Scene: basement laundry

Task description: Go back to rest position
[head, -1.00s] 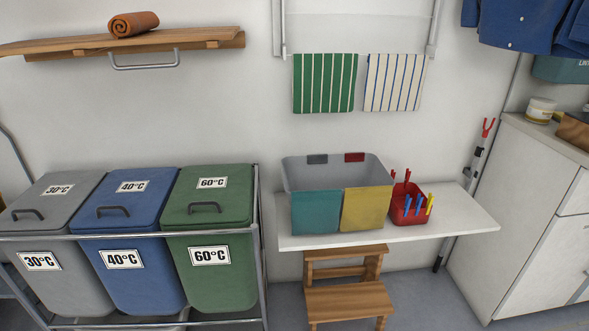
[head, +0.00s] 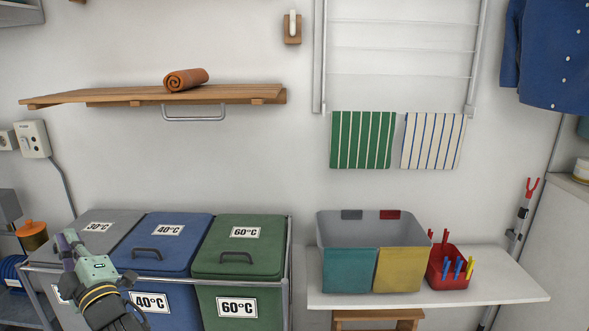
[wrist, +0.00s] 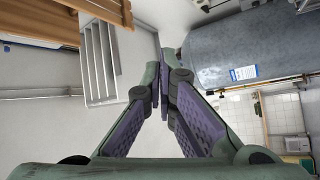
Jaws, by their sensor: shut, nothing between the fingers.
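My gripper (head: 68,240) shows at the lower left of the head view, raised in front of the grey 30°C bin (head: 107,222). In the wrist view the purple-padded fingers (wrist: 163,72) meet at their tips, with nothing between them. The gripper is shut and empty. The wrist view looks across the room to a large grey tank (wrist: 225,50) and a white louvred panel (wrist: 100,60).
Blue (head: 165,240) and green (head: 240,258) lidded bins stand in a metal frame. A wooden shelf (head: 120,95) holds a rolled orange towel (head: 186,79). A grey tub (head: 372,231) and red peg basket (head: 447,268) sit on a white wall table (head: 510,285).

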